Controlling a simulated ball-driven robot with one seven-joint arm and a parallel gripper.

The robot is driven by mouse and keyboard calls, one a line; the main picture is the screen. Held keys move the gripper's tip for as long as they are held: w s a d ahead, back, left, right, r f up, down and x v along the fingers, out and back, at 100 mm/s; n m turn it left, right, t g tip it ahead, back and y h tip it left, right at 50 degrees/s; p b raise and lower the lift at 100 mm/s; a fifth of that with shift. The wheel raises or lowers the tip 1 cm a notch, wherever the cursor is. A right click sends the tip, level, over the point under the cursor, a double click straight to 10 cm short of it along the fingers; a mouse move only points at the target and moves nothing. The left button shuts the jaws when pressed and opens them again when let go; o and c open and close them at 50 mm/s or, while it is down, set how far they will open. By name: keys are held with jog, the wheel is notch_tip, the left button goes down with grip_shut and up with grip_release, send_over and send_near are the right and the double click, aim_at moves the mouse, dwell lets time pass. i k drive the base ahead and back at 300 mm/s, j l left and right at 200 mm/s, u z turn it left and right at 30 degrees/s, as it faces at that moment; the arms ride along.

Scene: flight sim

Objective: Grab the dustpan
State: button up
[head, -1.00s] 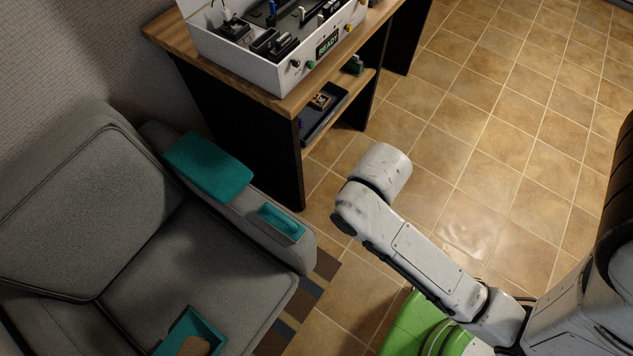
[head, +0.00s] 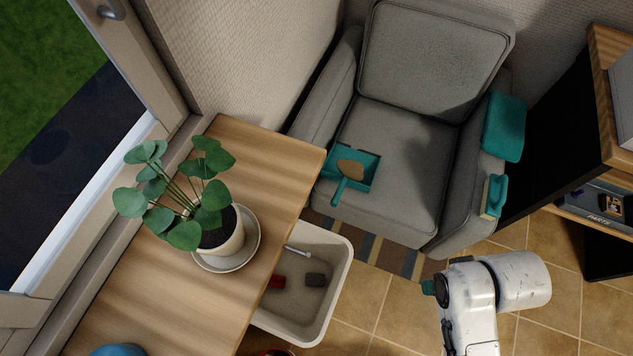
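A teal dustpan (head: 366,177) lies on the seat of the grey armchair (head: 405,125), near its front left part. Its short handle points toward the lower left, to the seat's front edge. A brown rounded patch or object (head: 350,168) shows in the pan; I cannot tell what it is. My arm comes in at the lower right, in front of the chair and well apart from the dustpan. My gripper's fingers cannot be made out. A small dark teal bit shows beside the arm's end; I cannot tell what it is.
A teal block (head: 504,127) and a smaller teal piece with a pale edge (head: 494,196) are on the right armrest. A wooden table (head: 130,285) with a potted plant (head: 220,240) stands left, a pale bin (head: 335,270) beside it. A shelf unit (head: 560,130) stands right. Tiled floor lies in front.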

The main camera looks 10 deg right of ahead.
aim_at(357, 169)
jog(key=i+l+u, duration=0.2)
jog(key=u, duration=0.2)
jog(key=i+l+u, duration=0.3)
jog(key=u, duration=0.15)
jog(key=i+l+u, duration=0.15)
jog(key=l+u, duration=0.25)
